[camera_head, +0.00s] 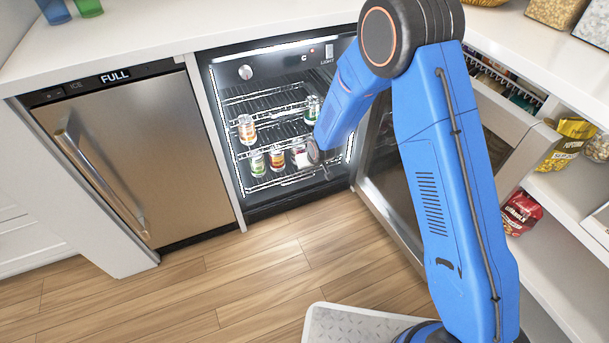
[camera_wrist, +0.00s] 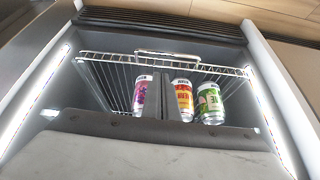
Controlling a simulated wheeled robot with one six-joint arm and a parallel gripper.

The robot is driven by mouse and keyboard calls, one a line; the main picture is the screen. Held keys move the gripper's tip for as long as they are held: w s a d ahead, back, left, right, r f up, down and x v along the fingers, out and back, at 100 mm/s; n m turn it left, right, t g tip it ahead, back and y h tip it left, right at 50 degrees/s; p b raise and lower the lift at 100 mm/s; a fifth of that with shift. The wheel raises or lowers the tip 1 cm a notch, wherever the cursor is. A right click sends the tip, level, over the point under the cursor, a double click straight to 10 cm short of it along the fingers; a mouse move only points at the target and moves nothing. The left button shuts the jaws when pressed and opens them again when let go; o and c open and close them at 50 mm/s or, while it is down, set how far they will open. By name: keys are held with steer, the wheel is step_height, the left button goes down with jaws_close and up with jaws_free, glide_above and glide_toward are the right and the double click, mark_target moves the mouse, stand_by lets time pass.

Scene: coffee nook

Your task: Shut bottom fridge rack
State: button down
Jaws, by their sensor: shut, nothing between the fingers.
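The bottom fridge rack (camera_head: 270,184) is a wire shelf low inside the open fridge. In the wrist view the rack (camera_wrist: 100,62) shows its front rail and a raised wire handle (camera_wrist: 168,53). It holds a purple can (camera_wrist: 139,94), an orange-red can (camera_wrist: 184,98) and a green can (camera_wrist: 211,102). My gripper (camera_head: 316,152) is inside the fridge opening by the cans, partly hidden by my arm. In the wrist view its dark fingers (camera_wrist: 160,84) are together, between the purple and orange-red cans in the picture. I cannot tell whether they touch the rack.
The fridge door (camera_head: 385,185) stands open at the right, behind my arm. An upper rack (camera_head: 268,128) holds other cans. A steel ice maker (camera_head: 140,150) is left of the fridge. Open shelves (camera_head: 560,190) with snacks are at the right. The wood floor (camera_head: 250,270) in front is clear.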

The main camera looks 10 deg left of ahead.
step_height(320, 180, down, 3)
steer(key=s+d+m+t+y, duration=0.2)
steer(key=d+m+t, duration=0.1)
steer(key=m, duration=1.5)
steer(key=x, duration=0.9)
steer(key=shift+w+a+f, duration=0.1)
steer(key=shift+a+f, duration=0.05)
steer(key=shift+a, duration=0.25)
steer(key=w+a, duration=0.1)
steer(key=w, duration=0.1)
steer(key=w+a, duration=0.1)
steer(key=w, duration=0.1)
steer(key=shift+a, duration=0.3)
steer(key=shift+w+a, duration=0.15)
steer(key=shift+w, duration=0.05)
